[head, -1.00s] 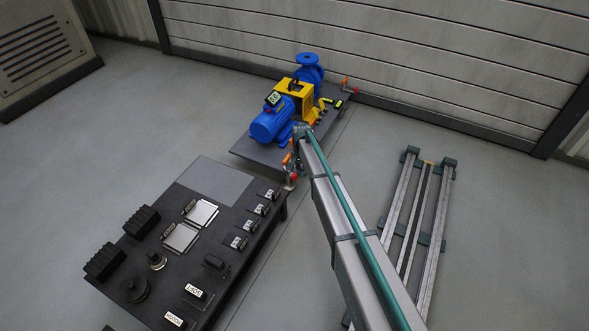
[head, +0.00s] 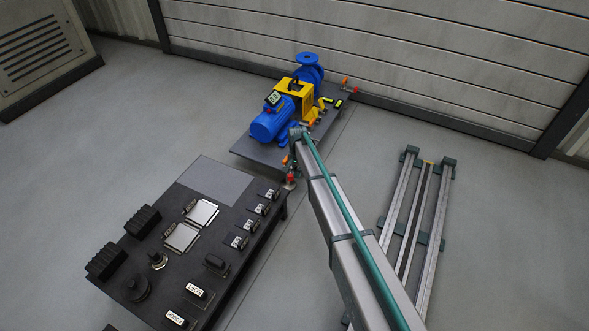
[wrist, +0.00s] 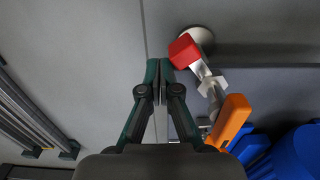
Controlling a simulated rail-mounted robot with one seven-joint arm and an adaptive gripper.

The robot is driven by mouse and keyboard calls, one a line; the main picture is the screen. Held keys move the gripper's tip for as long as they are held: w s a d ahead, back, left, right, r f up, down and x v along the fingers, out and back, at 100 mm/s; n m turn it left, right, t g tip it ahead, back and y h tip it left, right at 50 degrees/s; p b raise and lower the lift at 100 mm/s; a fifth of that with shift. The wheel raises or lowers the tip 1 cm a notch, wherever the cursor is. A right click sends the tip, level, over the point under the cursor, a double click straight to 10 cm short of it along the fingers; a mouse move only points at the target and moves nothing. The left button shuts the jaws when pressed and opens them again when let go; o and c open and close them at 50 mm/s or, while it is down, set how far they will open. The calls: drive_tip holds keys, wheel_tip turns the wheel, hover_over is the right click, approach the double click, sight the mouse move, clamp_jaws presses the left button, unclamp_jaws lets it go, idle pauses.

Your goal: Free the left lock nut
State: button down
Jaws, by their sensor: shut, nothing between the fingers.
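In the wrist view my gripper (wrist: 159,72) is shut and empty, its fingertips together over the grey floor. Just right of the tips is a red block (wrist: 185,51) on a metal screw. A pale metal piece (wrist: 211,82), possibly the lock nut, sits along that screw, apart from my fingers. An orange lever-like part (wrist: 232,122) lies farther right. In the head view the red part (head: 290,177) shows at the near corner of the skid plate (head: 252,151); my arm hides much there, and I cannot make out the fingers.
The blue motor (head: 270,125) and yellow guard (head: 296,92) stand on the skid; blue also shows in the wrist view (wrist: 296,155). A dark workbench (head: 215,262) with tools stands left of my arm. Rails (head: 432,240) lie right. Floor between is clear.

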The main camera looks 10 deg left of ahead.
drive_tip(key=shift+s+a, duration=0.3)
drive_tip(key=shift+a, duration=0.1)
drive_tip(key=shift+d+p, duration=0.2)
drive_tip(key=shift+p, duration=0.15)
drive_tip(key=shift+d+r+p, duration=0.15)
drive_tip(key=shift+d+p, duration=0.2)
drive_tip(key=shift+d, duration=0.1)
wheel_tip(320, 180, up, 7)
drive_tip(key=p, duration=0.4)
drive_tip(key=shift+p, duration=0.35)
